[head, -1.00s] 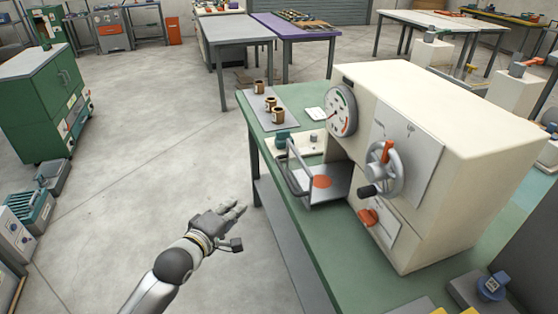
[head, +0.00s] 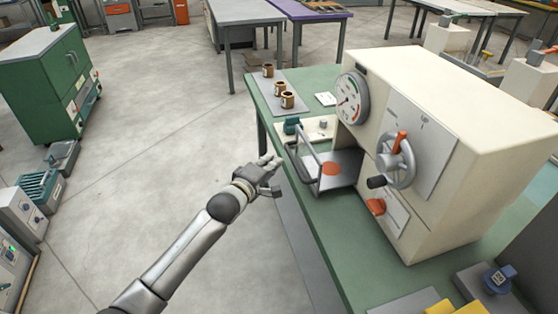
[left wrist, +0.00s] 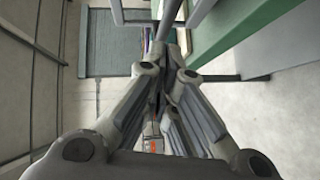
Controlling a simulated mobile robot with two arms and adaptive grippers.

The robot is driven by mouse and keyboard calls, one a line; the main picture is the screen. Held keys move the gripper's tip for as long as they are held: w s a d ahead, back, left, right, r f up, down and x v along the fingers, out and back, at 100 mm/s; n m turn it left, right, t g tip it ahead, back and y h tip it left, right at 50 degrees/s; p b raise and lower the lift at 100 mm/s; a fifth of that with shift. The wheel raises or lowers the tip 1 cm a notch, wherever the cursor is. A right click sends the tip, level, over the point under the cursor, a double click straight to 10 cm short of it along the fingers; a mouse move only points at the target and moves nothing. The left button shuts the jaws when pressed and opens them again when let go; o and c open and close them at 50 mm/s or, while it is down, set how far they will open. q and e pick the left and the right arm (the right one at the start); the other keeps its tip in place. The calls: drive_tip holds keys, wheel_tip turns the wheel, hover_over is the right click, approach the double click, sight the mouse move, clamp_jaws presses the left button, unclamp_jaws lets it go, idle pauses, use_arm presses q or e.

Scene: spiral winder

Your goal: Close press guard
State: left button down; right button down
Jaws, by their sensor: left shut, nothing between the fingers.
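The press (head: 450,130) is a cream box on a green table, with a dial gauge (head: 352,98) and a handwheel (head: 396,162). Its guard (head: 306,160), a grey bar frame, stands out from the front opening beside a grey plate with an orange disc (head: 331,168). My left gripper (head: 274,175) is just left of the guard, by the table's left edge, and looks apart from it. Its fingers also show in the left wrist view (left wrist: 168,62), shut and empty. Grey bars cross the top of that view; I cannot tell whether they are the guard. My right gripper is not in view.
The green table's (head: 335,235) left edge runs close beside my left gripper. A teal-topped part (head: 292,125) and several brown cups (head: 287,99) sit behind the guard. Open floor (head: 170,170) lies to the left. A yellow item (head: 445,307) lies at the near edge.

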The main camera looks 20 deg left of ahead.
use_arm(q)
drive_tip(key=shift+w+d+f, duration=0.2)
drive_tip(key=shift+w+d, duration=0.45)
drive_tip(key=shift+d, duration=0.35)
drive_tip(key=w+d+b, duration=0.1)
drive_tip(key=w+d, duration=0.1)
drive_tip(key=d, duration=0.1)
drive_tip(key=w+d+b, duration=0.1)
drive_tip(key=w+d, duration=0.1)
drive_tip(key=d, duration=0.1)
drive_tip(key=w+d+b, duration=0.1)
drive_tip(key=w+d, duration=0.2)
drive_tip(key=d, duration=0.1)
drive_tip(key=shift+d+f+b, duration=0.1)
drive_tip(key=shift+b, duration=0.25)
drive_tip(key=shift+w+d, duration=0.2)
drive_tip(key=shift+d, duration=0.2)
drive_tip(key=shift+r, duration=0.2)
